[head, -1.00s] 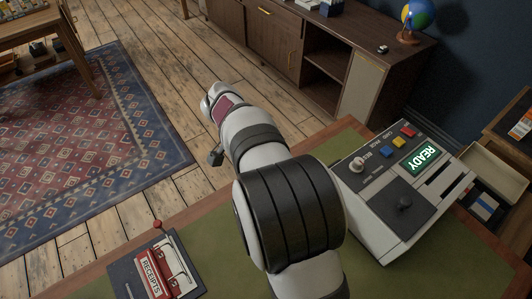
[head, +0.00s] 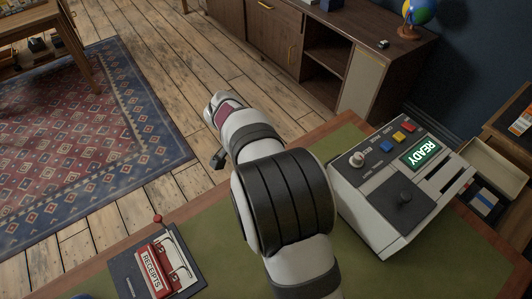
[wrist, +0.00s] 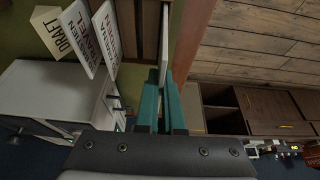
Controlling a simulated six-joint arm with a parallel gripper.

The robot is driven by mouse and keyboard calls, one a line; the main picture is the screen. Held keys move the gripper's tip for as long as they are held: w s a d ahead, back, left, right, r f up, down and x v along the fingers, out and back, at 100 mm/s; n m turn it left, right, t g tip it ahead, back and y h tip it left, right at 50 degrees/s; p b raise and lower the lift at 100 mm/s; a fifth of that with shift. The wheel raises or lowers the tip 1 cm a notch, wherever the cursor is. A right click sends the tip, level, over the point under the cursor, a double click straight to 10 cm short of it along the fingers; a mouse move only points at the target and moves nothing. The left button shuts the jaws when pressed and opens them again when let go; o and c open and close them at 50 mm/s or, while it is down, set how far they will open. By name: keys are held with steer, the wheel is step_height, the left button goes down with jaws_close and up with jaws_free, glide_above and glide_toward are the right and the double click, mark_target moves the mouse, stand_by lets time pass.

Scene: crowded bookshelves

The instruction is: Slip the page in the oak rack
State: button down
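In the wrist view my gripper (wrist: 163,92) has two teal fingers, close together on a thin white page (wrist: 164,45) seen almost edge-on. The page extends beyond the fingertips, and its face cannot be read. Brown wooden slats (wrist: 138,25) stand just left of the page; they look like part of the oak rack, but most of it is out of view. I cannot tell whether page and slats touch.
Left in the wrist view are printed cards (wrist: 75,35) and a DRAFT card (wrist: 50,30). In the head view, a console (head: 375,215) reading READY stands right of my arm, a RECEIPTS file (head: 155,270) lies left on the green desktop (head: 215,235). A cabinet (head: 345,50) stands beyond.

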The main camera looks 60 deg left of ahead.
steer(key=shift+f, duration=1.05)
steer(key=c, duration=1)
jaws_free()
steer(key=shift+o, duration=0.2)
steer(key=shift+r, duration=3.5)
